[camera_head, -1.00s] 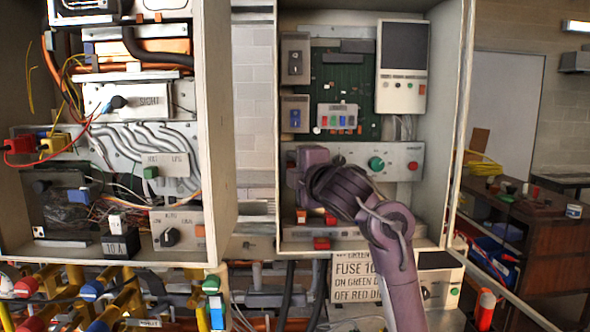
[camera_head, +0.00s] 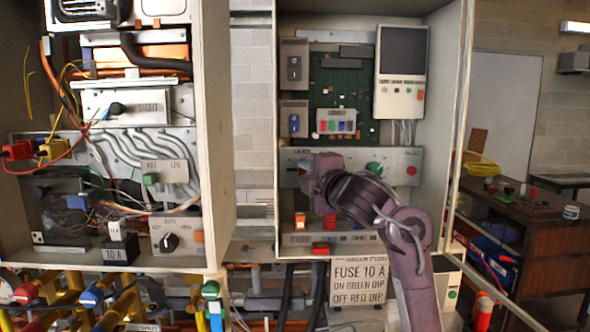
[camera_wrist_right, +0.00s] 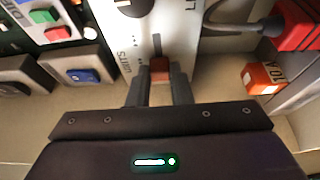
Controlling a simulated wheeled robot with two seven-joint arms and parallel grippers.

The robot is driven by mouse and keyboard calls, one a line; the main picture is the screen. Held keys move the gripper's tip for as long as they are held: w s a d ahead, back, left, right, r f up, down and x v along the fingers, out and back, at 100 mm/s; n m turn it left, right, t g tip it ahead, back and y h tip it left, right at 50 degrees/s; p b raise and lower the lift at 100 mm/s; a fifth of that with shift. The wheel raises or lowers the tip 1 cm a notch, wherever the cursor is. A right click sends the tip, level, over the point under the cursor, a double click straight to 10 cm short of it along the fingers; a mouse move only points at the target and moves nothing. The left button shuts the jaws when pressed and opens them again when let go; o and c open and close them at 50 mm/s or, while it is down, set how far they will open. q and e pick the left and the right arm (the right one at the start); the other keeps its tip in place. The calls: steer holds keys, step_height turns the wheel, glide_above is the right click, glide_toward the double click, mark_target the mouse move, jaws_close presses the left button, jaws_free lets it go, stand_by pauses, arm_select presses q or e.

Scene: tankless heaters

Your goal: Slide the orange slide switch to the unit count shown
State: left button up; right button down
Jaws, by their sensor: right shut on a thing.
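The orange slide switch (camera_wrist_right: 160,69) shows in the right wrist view, in a dark slot on a grey panel (camera_wrist_right: 196,35) lettered "UNITS". A few small dots run beside the slot. My right gripper (camera_wrist_right: 159,88) has its two fingers on either side of the switch and is shut on it. In the head view my right gripper (camera_head: 309,180) is at the left part of this panel in the right cabinet and hides the switch. The panel also carries a green knob (camera_head: 374,168) and a red button (camera_head: 411,170). My left gripper is not in view.
Below the panel are an orange block (camera_head: 300,219) and a red block (camera_head: 320,248). A sign (camera_head: 358,282) reads "FUSE 10 A, ON GREEN DIP, OFF RED DIP". Above are a white display unit (camera_head: 401,72) with a dark screen, and a DIP block (camera_head: 336,121).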

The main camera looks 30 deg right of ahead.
steer(key=shift+s+d+f, duration=0.1)
steer(key=shift+d, duration=0.05)
steer(key=c, duration=1.3)
jaws_free()
steer(key=shift+s, duration=0.45)
steer(key=shift+s+a+p, duration=0.1)
steer(key=shift+s+a, duration=0.1)
steer(key=shift+s, duration=0.95)
steer(key=shift+s+a+p, duration=0.1)
steer(key=shift+s+a, duration=0.15)
steer(key=shift+s, duration=0.85)
steer(key=shift+s+a+p, duration=0.1)
steer(key=shift+s+a, duration=0.1)
steer(key=shift+s, duration=0.95)
